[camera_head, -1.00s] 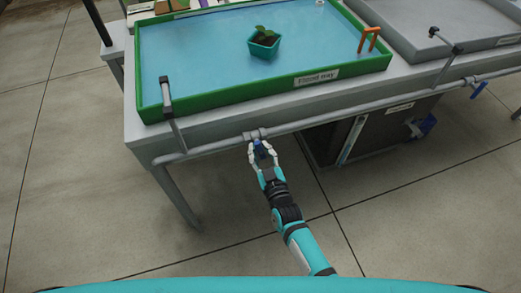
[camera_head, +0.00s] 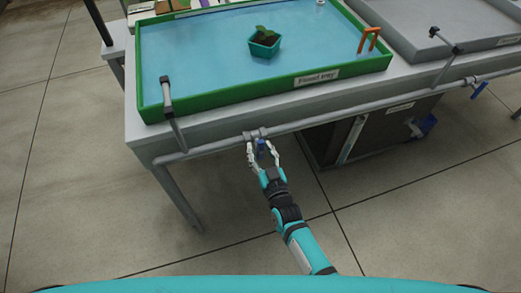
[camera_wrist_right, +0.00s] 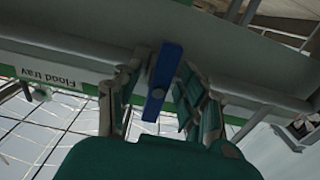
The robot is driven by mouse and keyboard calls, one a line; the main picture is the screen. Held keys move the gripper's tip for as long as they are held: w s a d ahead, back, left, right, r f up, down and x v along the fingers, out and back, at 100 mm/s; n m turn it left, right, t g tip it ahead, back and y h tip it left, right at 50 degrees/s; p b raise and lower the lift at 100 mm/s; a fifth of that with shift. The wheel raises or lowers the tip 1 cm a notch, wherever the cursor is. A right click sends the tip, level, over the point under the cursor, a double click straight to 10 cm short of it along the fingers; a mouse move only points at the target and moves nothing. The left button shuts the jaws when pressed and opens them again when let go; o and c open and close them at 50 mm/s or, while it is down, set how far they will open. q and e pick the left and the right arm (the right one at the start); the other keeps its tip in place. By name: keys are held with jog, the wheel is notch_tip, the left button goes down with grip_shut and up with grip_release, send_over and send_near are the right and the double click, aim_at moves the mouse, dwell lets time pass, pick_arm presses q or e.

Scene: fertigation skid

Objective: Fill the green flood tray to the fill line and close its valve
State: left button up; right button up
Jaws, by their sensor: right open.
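The green flood tray (camera_head: 240,98) lies on the grey bench, with blue water across its floor. An orange fill marker (camera_head: 369,38) stands at its right end; I cannot tell the exact water level against it. The valve's blue handle (camera_head: 261,148) hangs on the pipe below the tray's front; it also shows in the right wrist view (camera_wrist_right: 161,80), in line with the wrist. My right gripper (camera_head: 262,150) is open, its fingers on either side of the handle, apart from it as far as I see. My left gripper is not in view.
A teal potted plant (camera_head: 264,42) sits in the water. A dark tank (camera_head: 370,130) stands under the bench. The floor in front is clear.

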jog(key=v, duration=1.2)
dwell(1.0)
jog(key=s+d+f+g+h+p, duration=0.1)
jog(key=s+d+f+g, duration=0.25)
jog(key=f, duration=0.45)
jog(key=s+d+f+g+h+p, duration=0.1)
jog(key=s+d+f+g, duration=0.1)
jog(key=s+f, duration=0.5)
jog(key=s+d+f+g+h+p, duration=0.1)
jog(key=s+d+f+g, duration=0.15)
jog(key=f, duration=0.75)
jog(key=s+d+f+g+h, duration=0.1)
jog(key=s+d+f+g, duration=0.1)
jog(key=s, duration=0.5)
jog(key=s+d+f+g+p, duration=0.1)
jog(key=s+d+f+g, duration=0.2)
jog(key=s+d, duration=0.3)
jog(key=s+d+f+m+g+h+p, duration=0.1)
jog(key=s+d+f+g, duration=0.2)
jog(key=s, duration=0.5)
jog(key=shift+d+f+h, duration=0.3)
jog(key=shift+d+f, duration=0.1)
jog(key=shift+f, duration=0.45)
